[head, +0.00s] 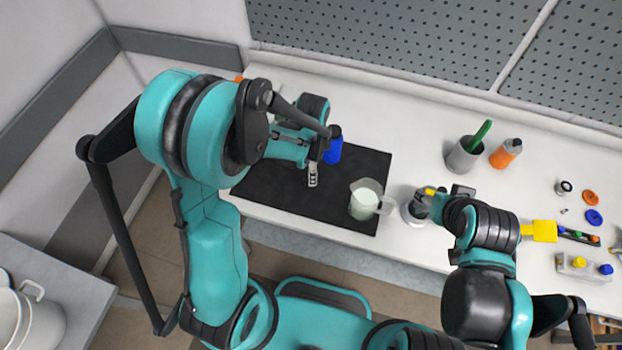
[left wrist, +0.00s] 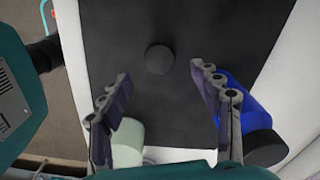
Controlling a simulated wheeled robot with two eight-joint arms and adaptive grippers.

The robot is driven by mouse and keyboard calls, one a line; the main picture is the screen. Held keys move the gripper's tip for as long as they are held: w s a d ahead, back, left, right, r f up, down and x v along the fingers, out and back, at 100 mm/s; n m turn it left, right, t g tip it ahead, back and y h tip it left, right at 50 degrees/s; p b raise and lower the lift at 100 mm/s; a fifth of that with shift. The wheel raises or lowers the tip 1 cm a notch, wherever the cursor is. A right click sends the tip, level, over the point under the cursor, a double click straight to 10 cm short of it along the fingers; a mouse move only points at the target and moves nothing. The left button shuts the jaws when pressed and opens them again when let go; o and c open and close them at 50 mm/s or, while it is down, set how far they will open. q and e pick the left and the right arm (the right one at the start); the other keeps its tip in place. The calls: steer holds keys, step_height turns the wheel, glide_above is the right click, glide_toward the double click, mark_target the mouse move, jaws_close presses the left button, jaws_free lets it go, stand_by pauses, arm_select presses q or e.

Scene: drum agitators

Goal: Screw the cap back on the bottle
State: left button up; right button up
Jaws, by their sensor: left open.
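A blue bottle (head: 333,152) with a dark top stands on the black mat (head: 258,185). In the left wrist view the blue bottle (left wrist: 240,95) is beside the right finger, its dark end towards the lower right. A small dark round piece, which looks like a cap (left wrist: 159,60), lies on the mat ahead of the fingers; my arm hides it in the head view. My left gripper (head: 313,178) is over the mat, its fingers (left wrist: 160,80) spread with nothing between them. My right gripper (head: 428,198) is at a grey round container (head: 413,214); its jaws are unclear.
A beaker (head: 364,203) of pale liquid stands at the mat's right, near the left gripper. A grey cup with a green item (head: 462,158) and an orange bottle (head: 506,153) stand behind my right arm. Small coloured parts lie far right. The perforated panel (head: 420,45) bounds the back.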

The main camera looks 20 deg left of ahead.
arm_select(q)
step_height(320, 180, down, 5)
steer(key=shift+f+b, duration=0.1)
steer(key=shift+b, duration=0.55)
steer(key=shift+c, duration=0.3)
steer(key=c, duration=0.7)
